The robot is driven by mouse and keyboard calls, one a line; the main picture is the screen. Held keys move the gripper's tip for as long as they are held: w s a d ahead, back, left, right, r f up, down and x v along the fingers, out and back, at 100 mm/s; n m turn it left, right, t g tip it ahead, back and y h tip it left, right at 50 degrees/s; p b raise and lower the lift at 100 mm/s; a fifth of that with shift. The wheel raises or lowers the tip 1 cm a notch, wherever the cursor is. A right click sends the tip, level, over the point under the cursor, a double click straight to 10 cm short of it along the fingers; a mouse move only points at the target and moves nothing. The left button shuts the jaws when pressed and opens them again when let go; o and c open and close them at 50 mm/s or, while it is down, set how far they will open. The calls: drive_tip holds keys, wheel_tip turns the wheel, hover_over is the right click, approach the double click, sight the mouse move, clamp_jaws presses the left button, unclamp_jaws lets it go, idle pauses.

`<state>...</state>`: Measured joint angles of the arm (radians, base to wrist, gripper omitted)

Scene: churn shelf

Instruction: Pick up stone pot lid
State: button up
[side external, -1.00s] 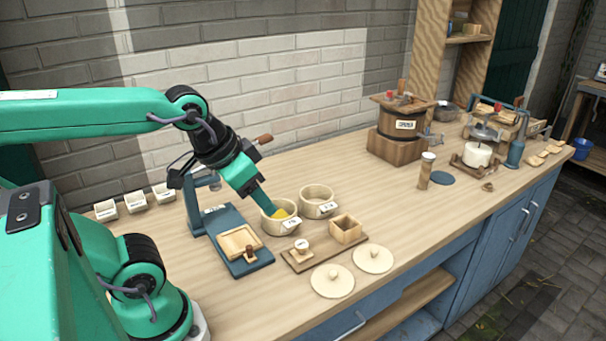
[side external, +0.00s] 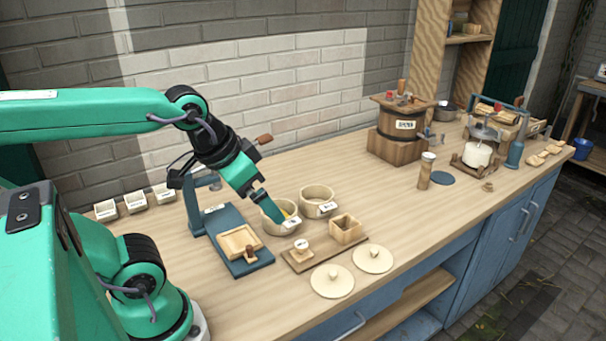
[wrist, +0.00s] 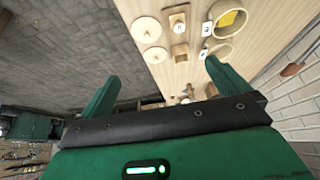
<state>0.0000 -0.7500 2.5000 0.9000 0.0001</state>
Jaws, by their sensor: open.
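Two round pale lids with small knobs lie flat on the worktop near its front edge: a nearer lid (side external: 332,284) and a farther lid (side external: 373,261). The wrist view shows both lids, one above (wrist: 146,33) and one below (wrist: 155,56). I cannot tell which one is the stone pot lid. My gripper (side external: 274,206) is open and empty, over the left pale pot (side external: 269,222), up and left of both lids. Its fingers (wrist: 162,72) spread wide in the wrist view. The right pale pot (side external: 318,205) stands beside it. Both pots are uncovered, and yellow stuff shows in the left one.
A brown board (side external: 318,258) with a small square box (side external: 346,230) and a small round piece (side external: 301,252) lies between pots and lids. A blue stand (side external: 232,262) with a wooden tray is left. A wooden churn (side external: 405,126) stands farther back.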

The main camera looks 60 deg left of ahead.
drive_tip(key=shift+w, duration=0.15)
drive_tip(key=m+g, duration=0.5)
drive_tip(key=m, duration=2.1)
hover_over(334, 271)
wheel_tip(334, 271, down, 16)
drive_tip(key=shift+r, duration=0.15)
drive_tip(key=shift+f+m+g, duration=0.3)
drive_tip(key=shift+f+m, duration=0.2)
drive_tip(key=shift+f, duration=0.05)
drive_tip(key=shift+f, duration=0.1)
drive_tip(key=shift+f, duration=1.2)
drive_tip(key=shift+f, duration=0.1)
